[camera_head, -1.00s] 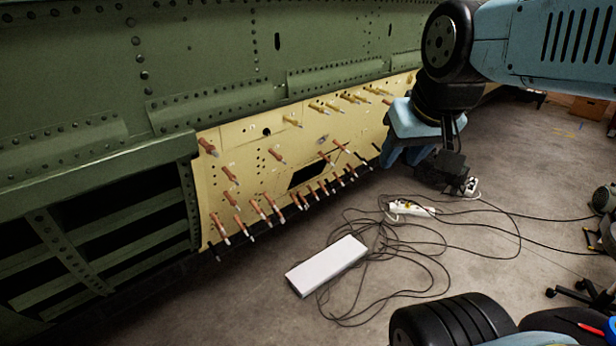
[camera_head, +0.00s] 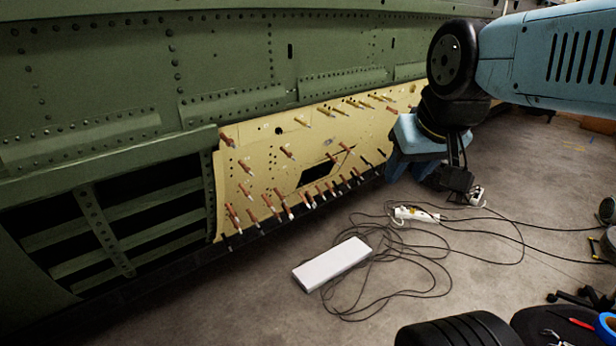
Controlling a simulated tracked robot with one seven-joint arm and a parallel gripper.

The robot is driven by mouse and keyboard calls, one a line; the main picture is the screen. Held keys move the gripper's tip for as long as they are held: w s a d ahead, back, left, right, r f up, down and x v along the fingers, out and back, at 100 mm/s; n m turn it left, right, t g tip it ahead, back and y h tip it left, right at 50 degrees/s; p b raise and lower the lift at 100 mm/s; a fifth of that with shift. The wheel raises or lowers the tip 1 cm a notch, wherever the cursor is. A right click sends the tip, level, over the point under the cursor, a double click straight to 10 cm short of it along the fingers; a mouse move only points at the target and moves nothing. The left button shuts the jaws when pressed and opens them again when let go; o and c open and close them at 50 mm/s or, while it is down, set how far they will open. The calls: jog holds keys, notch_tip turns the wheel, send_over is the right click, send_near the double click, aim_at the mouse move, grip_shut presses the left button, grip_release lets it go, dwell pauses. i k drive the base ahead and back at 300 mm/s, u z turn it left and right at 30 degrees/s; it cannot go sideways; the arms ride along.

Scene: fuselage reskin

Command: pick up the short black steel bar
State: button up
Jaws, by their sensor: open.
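I cannot make out the short black steel bar in the head view. No held object shows. A round black seat or tray (camera_head: 560,328) at the bottom right carries small tools, and its right part is cut off by the frame.
Brown and yellow pins stick out of the panel on the green fuselage (camera_head: 230,55). A white box (camera_head: 332,264) lies on the floor beside tangled black cables (camera_head: 405,275) and a white power strip (camera_head: 417,214).

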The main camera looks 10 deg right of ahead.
aim_at(305, 177)
jog(key=u, duration=0.4)
jog(key=i, duration=1.8)
jog(key=z, duration=1.1)
